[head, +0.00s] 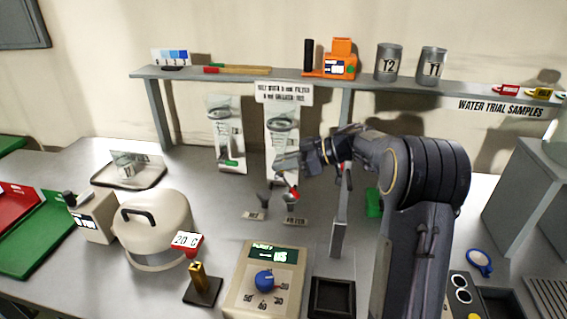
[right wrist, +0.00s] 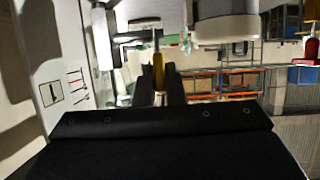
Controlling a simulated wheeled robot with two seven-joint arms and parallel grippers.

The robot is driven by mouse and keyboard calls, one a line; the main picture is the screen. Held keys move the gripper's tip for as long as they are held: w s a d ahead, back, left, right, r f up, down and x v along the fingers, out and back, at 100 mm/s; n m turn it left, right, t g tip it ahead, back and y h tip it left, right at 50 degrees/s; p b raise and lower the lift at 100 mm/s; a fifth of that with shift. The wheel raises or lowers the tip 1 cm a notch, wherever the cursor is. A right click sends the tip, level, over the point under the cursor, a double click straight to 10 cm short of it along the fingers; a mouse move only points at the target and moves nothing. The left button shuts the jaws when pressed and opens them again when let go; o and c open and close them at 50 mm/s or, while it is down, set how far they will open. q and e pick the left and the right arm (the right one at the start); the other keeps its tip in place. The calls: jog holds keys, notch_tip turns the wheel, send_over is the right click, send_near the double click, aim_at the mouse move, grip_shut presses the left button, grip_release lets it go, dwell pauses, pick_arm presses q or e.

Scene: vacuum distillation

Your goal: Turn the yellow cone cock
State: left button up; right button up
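The yellow cone cock (right wrist: 158,72) shows in the right wrist view as a narrow upright yellow piece below a pale crossbar. My right gripper (right wrist: 159,88) has one dark finger on each side of it, close together, and looks shut on it. In the head view my right arm reaches in from the lower right, and my right gripper (head: 283,165) is at the lower part of the right-hand glassware panel (head: 282,112). The cock is hidden there by the gripper. My left gripper is in neither view.
A grey post (head: 340,215) rises close by the arm. A shelf (head: 225,76) with tins runs above. A round white vessel (head: 155,225) and a dial box (head: 262,280) stand in front.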

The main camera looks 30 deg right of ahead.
grip_shut()
jog(key=shift+s+d+f+t+y, duration=0.1)
jog(key=shift+d+f+t+y, duration=0.05)
jog(key=shift+t+y, duration=0.15)
jog(key=shift+s+d+f+t+y, duration=0.15)
jog(key=shift+d+f+t+y, duration=0.15)
jog(key=shift+y, duration=0.1)
jog(key=shift+s+d+f+t+y+b, duration=0.15)
jog(key=shift+f+t+y+b, duration=0.2)
jog(key=shift+y+b, duration=0.2)
jog(key=shift+s+d+f+t+y+b, duration=0.15)
jog(key=shift+f+t+y+b, duration=0.1)
jog(key=shift+t+y+b, duration=0.25)
jog(key=shift+d+r+t+y+b, duration=0.1)
jog(key=shift+r+t+y+b, duration=0.2)
jog(key=shift+y, duration=0.25)
jog(key=o, duration=0.6)
grip_release()
jog(key=shift+c, duration=0.2)
